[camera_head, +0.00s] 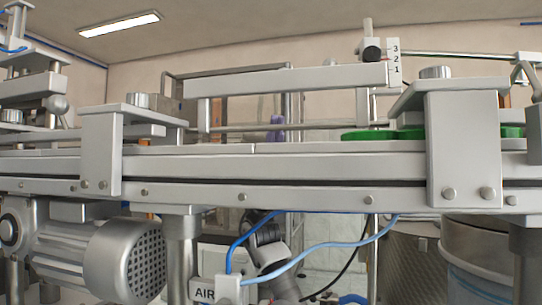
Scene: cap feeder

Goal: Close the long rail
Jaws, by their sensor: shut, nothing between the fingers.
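A long pale grey bar (285,82), which looks like the long rail, runs level above the conveyor bed (240,164). A short post holds its left end above the bed. Its right end meets an upright scale plate (394,62) marked 3, 2, 1, beside a dark round knob (372,54). A clear gap shows between the bar and the bed. Green caps (368,135) lie on the bed at the right, partly behind a bracket. I cannot tell from this view how far the bar is from the caps in depth. My gripper cannot be made out.
Large metal brackets (464,150) and (101,155) stand out from the bed's near side. A motor (125,262) hangs below left. Blue hoses (310,252) run from a block marked AIR (205,293). A round metal drum (490,262) stands below right.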

